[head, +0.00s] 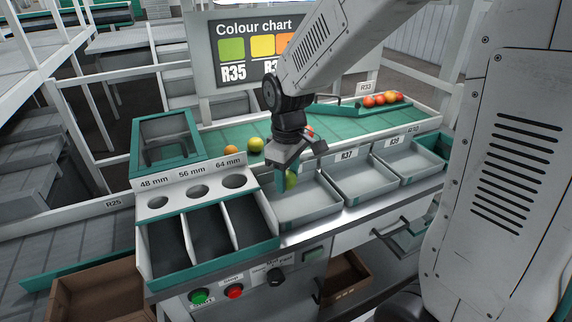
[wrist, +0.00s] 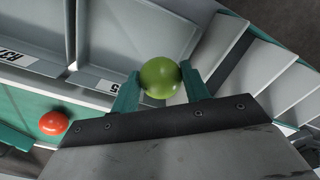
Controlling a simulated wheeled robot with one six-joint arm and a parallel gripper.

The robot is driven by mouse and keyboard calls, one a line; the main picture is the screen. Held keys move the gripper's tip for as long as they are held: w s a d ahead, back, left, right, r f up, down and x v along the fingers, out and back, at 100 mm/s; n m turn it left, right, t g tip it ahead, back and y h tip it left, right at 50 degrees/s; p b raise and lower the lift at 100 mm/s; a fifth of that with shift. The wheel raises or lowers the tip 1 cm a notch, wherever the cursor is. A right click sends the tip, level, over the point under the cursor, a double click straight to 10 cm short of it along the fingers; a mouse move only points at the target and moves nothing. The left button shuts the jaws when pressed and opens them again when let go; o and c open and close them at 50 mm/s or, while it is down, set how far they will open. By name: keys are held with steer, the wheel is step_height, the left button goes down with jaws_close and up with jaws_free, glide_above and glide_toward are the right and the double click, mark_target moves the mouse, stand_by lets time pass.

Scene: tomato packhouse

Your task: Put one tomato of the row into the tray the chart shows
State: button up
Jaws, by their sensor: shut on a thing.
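My gripper (head: 286,182) is shut on a green tomato (head: 291,180), held over the left part of the nearest grey tray (head: 318,205). In the wrist view the green tomato (wrist: 160,77) sits between the two teal fingertips. That tray's label is mostly hidden; a "5" shows at its edge in the wrist view. The trays to its right are labelled R37 (head: 365,185) and R39 (head: 412,163). The colour chart (head: 246,72) pairs green with R35; the arm covers its right part. On the green belt are an orange tomato (head: 231,149), a yellow-green one (head: 255,145) and a partly hidden red one (head: 309,131).
Left of the trays stand a sizing plate with holes (head: 194,192) and dark-floored bins (head: 165,246). A teal-rimmed box (head: 145,130) stands behind them. Several red and orange tomatoes (head: 380,100) lie at the belt's far right. Buttons (head: 235,291) line the front panel.

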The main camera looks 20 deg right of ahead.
glide_above(287, 210)
steer(key=shift+f, duration=3.2)
steer(key=shift+f, duration=0.6)
steer(key=o, duration=0.8)
steer(key=c, duration=0.3)
steer(key=shift+r, duration=3.5)
